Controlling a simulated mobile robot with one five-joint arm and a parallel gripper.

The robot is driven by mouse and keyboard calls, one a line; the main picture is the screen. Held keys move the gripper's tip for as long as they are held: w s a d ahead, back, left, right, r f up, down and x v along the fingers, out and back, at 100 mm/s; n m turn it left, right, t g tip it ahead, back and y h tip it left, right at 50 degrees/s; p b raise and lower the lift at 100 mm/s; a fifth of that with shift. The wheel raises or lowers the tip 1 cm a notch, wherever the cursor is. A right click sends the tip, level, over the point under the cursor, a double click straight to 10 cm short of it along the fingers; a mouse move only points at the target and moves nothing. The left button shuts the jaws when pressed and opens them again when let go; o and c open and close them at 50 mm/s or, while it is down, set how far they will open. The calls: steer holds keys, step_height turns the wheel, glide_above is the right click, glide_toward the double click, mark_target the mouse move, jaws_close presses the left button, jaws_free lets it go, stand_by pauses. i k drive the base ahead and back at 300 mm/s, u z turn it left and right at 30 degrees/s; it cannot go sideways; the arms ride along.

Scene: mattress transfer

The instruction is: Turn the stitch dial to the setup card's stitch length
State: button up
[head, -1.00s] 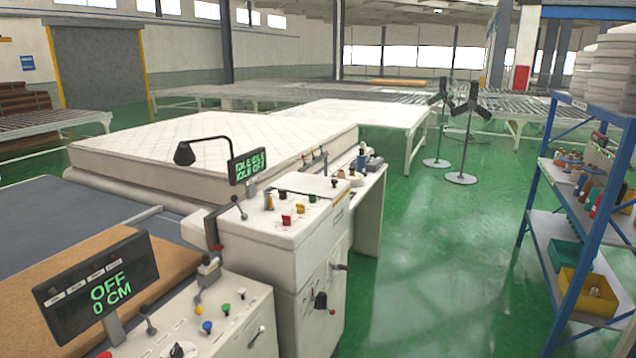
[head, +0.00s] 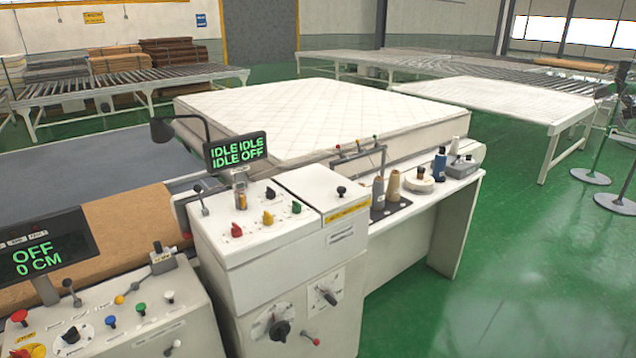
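A white sewing machine cabinet (head: 262,248) stands in the middle of the head view. Its front panel carries a black dial (head: 280,329) on a pale round plate, low on the left. A second dark knob (head: 328,295) sits on a pale plate higher to the right. Which one is the stitch dial I cannot tell, since the markings are too small to read. A small display (head: 236,150) above the cabinet reads IDLE IDLE, IDLE OFF. No setup card can be made out with certainty. My gripper is not in view.
A second console (head: 130,325) at the lower left has a display (head: 42,258) reading OFF, 0 CM. A mattress (head: 320,118) lies behind the cabinet. Thread cones (head: 394,184) stand on a side table (head: 425,205).

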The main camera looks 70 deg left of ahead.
mark_target(270, 193)
steer(key=z, duration=0.05)
steer(key=i, duration=0.55)
steer(key=u, duration=4.4)
steer(key=i, duration=1.05)
steer(key=z, duration=0.05)
